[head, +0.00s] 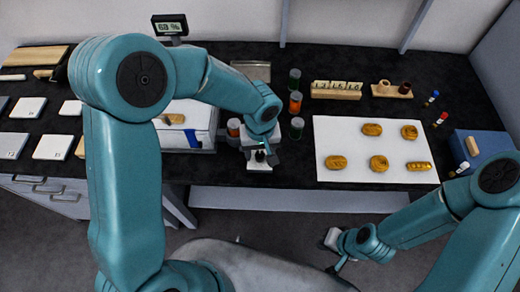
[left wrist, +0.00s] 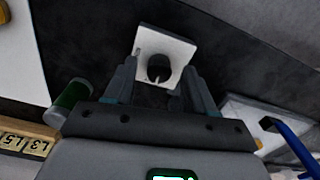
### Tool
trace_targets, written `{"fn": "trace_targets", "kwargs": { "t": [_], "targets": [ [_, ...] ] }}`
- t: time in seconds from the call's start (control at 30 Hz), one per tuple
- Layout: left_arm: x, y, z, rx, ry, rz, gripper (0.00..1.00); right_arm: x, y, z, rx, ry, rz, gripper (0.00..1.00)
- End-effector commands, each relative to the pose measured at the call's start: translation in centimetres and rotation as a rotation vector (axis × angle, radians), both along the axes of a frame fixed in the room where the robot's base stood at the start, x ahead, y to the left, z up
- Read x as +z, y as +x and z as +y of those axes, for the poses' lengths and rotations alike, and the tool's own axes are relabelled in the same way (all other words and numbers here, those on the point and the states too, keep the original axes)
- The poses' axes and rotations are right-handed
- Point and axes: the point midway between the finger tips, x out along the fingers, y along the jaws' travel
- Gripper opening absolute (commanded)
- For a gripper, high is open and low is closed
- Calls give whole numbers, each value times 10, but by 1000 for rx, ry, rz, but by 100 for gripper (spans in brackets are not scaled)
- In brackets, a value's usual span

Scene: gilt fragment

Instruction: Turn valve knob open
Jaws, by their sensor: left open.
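The valve knob (left wrist: 159,68) is a dark round knob on a square white plate (left wrist: 178,48) in the left wrist view. In the head view the white plate (head: 259,167) shows at the front edge of the black bench, under my left gripper (head: 260,152). The left gripper also shows in the left wrist view (left wrist: 160,78), open, its two fingers apart on either side of the knob. Whether they touch it I cannot tell. The gripper hides most of the knob in the head view. My right gripper (head: 333,242) is low, in front of the bench; its jaws are too small to read.
Green and orange jars (head: 295,103) stand close behind and right of the left gripper. A white sheet (head: 345,137) with several gilt pieces lies to the right. A blue box (head: 483,150) is at far right.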

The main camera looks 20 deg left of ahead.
Motion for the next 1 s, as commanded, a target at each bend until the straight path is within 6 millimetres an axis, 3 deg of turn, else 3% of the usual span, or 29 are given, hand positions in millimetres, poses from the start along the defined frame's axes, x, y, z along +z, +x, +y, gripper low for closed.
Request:
{"fn": "trace_targets", "kwargs": {
  "t": [0.37,0.53,1.0],
  "targets": [
    [-8,1,0,-1,0,0,55,1,0,0,0,0,0,0],
    [-7,1,0,-1,0,0,0,1,0,0,0,0,0,0],
    [-9,2,0,-95,0,-2,0,-8,0,0,0,0,0,0]
  ]
}}
